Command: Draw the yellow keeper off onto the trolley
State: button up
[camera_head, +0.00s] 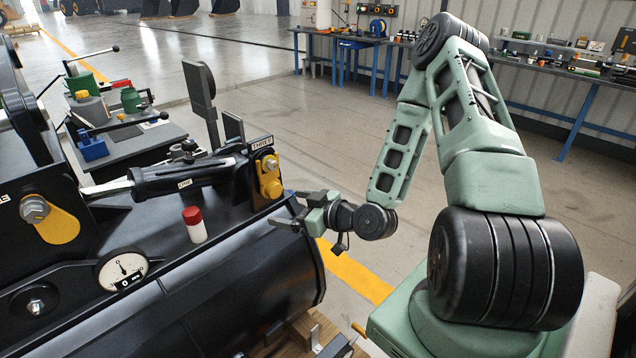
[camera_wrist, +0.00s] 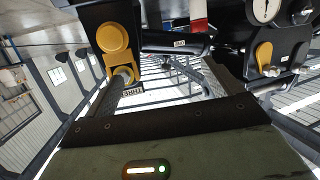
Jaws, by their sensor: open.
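A yellow keeper (camera_head: 269,178) with a round boss sits on the black bracket labelled THREE, at the right end of the black cylinder. It also shows at the upper left of the wrist view (camera_wrist: 112,38). A second yellow plate (camera_head: 58,224) with a bolt is at the far left, and shows in the wrist view (camera_wrist: 264,55). The grey trolley (camera_head: 140,150) stands behind the machine at left. My gripper (camera_head: 287,211) is open and empty, just right of and below the keeper, apart from it. Its fingers frame an empty gap in the wrist view (camera_wrist: 163,90).
A red-capped white bottle (camera_head: 194,224) and a gauge (camera_head: 122,270) are on the machine. A tall black plate (camera_head: 200,95) rises behind the cylinder.

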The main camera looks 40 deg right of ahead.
aim_at(274, 165)
jog(key=s+d+r+m+t+h, duration=0.2)
jog(key=d+r+m+t+h, duration=0.15)
jog(key=d, duration=0.25)
jog(key=w, duration=0.5)
jog(key=w+b, duration=0.1)
jog(key=w, duration=0.5)
jog(key=w+b, duration=0.1)
jog(key=w, duration=0.5)
jog(key=shift+w+a+f, duration=0.25)
jog(key=shift+f, duration=0.15)
jog(key=c, duration=1.3)
jog(key=shift+o, duration=0.9)
jog(key=shift+c, duration=0.2)
jog(key=shift+s, duration=0.15)
